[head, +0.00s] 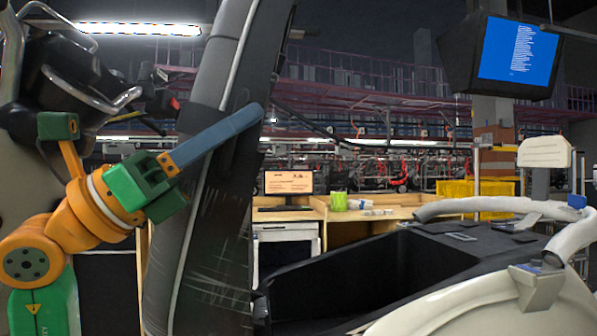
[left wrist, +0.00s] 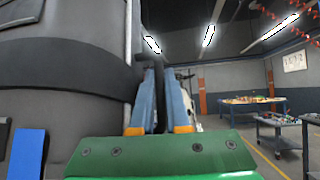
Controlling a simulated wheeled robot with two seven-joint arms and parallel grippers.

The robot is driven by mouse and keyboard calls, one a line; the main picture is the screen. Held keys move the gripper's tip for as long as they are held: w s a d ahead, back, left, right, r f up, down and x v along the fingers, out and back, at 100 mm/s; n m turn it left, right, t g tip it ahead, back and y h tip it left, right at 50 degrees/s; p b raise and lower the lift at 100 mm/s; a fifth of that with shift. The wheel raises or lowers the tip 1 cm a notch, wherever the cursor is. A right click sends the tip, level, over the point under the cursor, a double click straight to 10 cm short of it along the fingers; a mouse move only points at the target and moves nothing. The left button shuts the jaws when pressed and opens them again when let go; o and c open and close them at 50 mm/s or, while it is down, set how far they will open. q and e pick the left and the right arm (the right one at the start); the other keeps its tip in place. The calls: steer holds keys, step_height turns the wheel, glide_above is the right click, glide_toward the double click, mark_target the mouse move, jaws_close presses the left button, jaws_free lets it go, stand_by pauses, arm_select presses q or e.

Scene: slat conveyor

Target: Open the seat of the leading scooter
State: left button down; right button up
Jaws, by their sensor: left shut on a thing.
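The seat (head: 215,170) of the scooter stands up steeply as a tall dark panel with a grey side, left of centre in the head view. The scooter's pale body (head: 480,308) is at the lower right, and its black storage well (head: 345,268) lies uncovered. My left gripper (head: 258,112), with blue fingers and a green body, reaches across the seat and is shut on its edge. In the left wrist view the fingers (left wrist: 158,100) pinch the dark edge beside the large dark grey seat surface (left wrist: 65,95). My right gripper is not in view.
A pale grab rail (head: 480,205) curves around the well at the right. Behind stand a wooden desk (head: 390,211) with a monitor (head: 288,183) and a yellow crate (head: 470,199). A chrome-railed dark part (head: 75,85) is close at the upper left.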

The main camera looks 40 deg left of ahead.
mark_target(187, 131)
arm_select(q)
steer(key=shift+n+t+h, duration=0.3)
steer(key=shift+n+t, duration=0.1)
steer(key=shift+t, duration=0.4)
steer(key=shift+s+a+f+b, duration=0.2)
steer(key=shift+s+a+b, duration=0.45)
steer(key=shift+s+a, duration=0.25)
steer(key=shift+s+a+f+b, duration=0.15)
steer(key=shift+s+a+b, duration=0.45)
steer(key=shift+s+a, duration=0.25)
steer(key=c, duration=1.2)
jaws_free()
steer(key=b+v, duration=0.4)
steer(key=v, duration=0.3)
steer(key=shift+b, duration=0.3)
